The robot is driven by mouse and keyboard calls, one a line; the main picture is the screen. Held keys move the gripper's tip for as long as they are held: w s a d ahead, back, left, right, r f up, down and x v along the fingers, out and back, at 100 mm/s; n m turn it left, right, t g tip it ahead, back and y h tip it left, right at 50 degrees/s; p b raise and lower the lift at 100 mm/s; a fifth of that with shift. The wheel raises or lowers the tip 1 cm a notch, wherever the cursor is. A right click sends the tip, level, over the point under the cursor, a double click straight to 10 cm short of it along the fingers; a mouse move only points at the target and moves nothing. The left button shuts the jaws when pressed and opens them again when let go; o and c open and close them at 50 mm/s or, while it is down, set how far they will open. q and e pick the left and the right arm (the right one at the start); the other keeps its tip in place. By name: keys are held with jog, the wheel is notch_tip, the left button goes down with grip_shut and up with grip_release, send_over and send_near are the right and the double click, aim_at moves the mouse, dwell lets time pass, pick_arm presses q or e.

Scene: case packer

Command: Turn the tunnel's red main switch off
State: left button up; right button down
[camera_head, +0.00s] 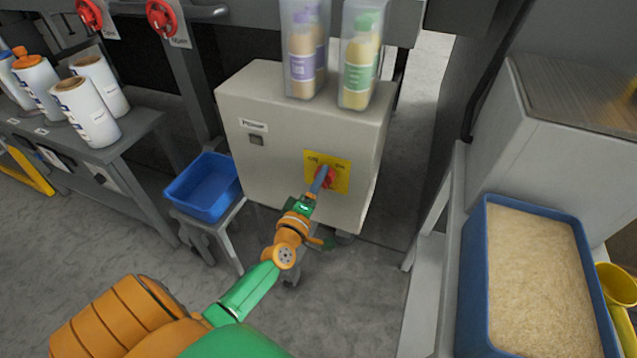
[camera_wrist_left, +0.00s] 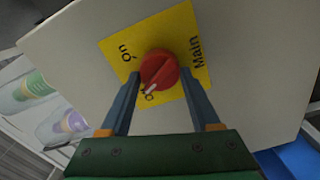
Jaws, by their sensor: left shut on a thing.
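The red main switch (camera_head: 325,177) is a round knob on a yellow plate (camera_head: 342,180) on the front of a beige cabinet. In the left wrist view the red knob (camera_wrist_left: 159,69) has a white pointer mark, which points at a partly hidden label starting with "O", away from the "On" label. "Main" is printed on the plate's other side. My left gripper (camera_head: 318,180) is shut on the knob, and its two fingers (camera_wrist_left: 160,78) lie on either side of it. My right gripper is not in view.
A blue tub (camera_head: 206,188) stands left. A blue tray of grain (camera_head: 468,290) is at right. Red handwheels (camera_head: 162,17) hang upper left.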

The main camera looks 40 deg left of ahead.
pick_arm(q)
jog(key=shift+f+n+b, duration=0.2)
jog(key=shift+n+b, duration=0.1)
jog(key=shift+n, duration=1.2)
jog(key=o, duration=1.4)
jog(key=shift+c, duration=0.2)
jog(key=v, duration=0.7)
